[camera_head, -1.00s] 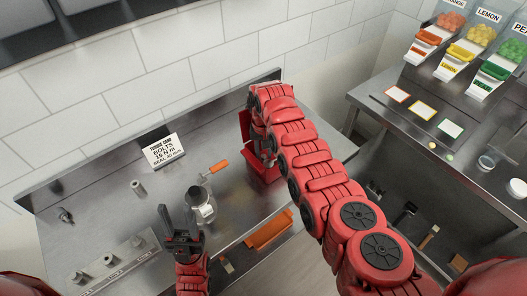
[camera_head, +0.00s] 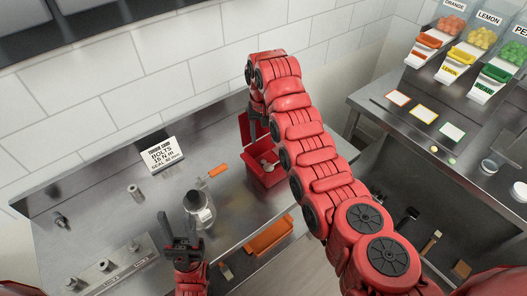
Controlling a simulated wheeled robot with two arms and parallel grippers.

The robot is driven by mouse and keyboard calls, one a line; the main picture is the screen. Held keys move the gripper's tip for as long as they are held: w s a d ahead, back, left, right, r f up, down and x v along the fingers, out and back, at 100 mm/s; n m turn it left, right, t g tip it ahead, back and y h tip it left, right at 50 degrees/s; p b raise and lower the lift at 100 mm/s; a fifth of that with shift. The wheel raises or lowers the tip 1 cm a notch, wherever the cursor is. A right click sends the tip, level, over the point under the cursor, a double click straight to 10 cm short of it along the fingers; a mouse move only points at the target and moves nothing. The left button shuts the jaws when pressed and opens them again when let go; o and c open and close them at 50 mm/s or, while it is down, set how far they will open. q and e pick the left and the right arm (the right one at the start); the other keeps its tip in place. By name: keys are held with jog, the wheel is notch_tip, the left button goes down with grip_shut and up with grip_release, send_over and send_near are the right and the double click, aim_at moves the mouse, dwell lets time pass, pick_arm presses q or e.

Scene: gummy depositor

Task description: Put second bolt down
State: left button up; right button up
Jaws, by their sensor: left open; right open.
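A red bin (camera_head: 265,178) stands at the right end of the steel bench, with small metal pieces (camera_head: 267,165) inside, too small to tell apart. My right gripper (camera_head: 259,130) is above the bin, pointing down, partly hidden by its own arm; it is open and I see nothing held in it. My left gripper (camera_head: 180,244) is open and empty, over the bench front, left of the bin. A bolt-like metal part (camera_head: 60,219) lies at the bench's left, and a metal cylinder (camera_head: 136,192) stands nearer the middle.
A sign about bolts (camera_head: 163,155) stands at the back. A glass jar (camera_head: 199,208) and an orange-handled tool (camera_head: 216,172) are mid-bench. A metal rail with several fittings (camera_head: 103,268) lies front left. An orange tray (camera_head: 268,236) is below the bench front.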

jog(key=shift+s+r, duration=0.1)
jog(key=shift+r, duration=1.75)
